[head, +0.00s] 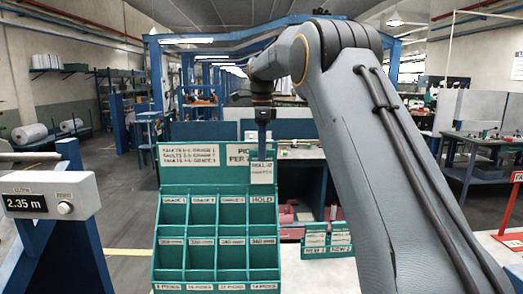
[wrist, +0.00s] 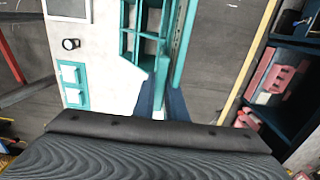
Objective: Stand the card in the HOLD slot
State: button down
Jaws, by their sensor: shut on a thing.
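The card (head: 262,173), white with printed text that starts with "ROLL", hangs upright below my gripper (head: 262,154) in the head view. My gripper points down and is shut on the card's top edge. The teal rack (head: 205,176) has columns of compartments under labels for grades, with HOLD at the far right. The HOLD slot (head: 264,215) is straight below the card in the picture. The card's lower edge is just above the HOLD label; its depth relative to the slot I cannot tell.
A grey readout box (head: 48,196) showing 2.35 m stands at the left. Small teal labelled trays (head: 327,239) sit right of the rack. The rack's upper board (head: 195,155) rises behind the compartments. My arm covers much of the right side.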

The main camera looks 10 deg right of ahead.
jog(key=shift+f, duration=0.6)
dwell(0.3)
jog(key=shift+f+b, duration=1.2)
jog(key=shift+f, duration=1.05)
jog(key=c, duration=1.7)
grip_release()
jog(key=shift+r, duration=0.1)
jog(key=shift+r+b, duration=1.25)
jog(key=shift+r, duration=2.55)
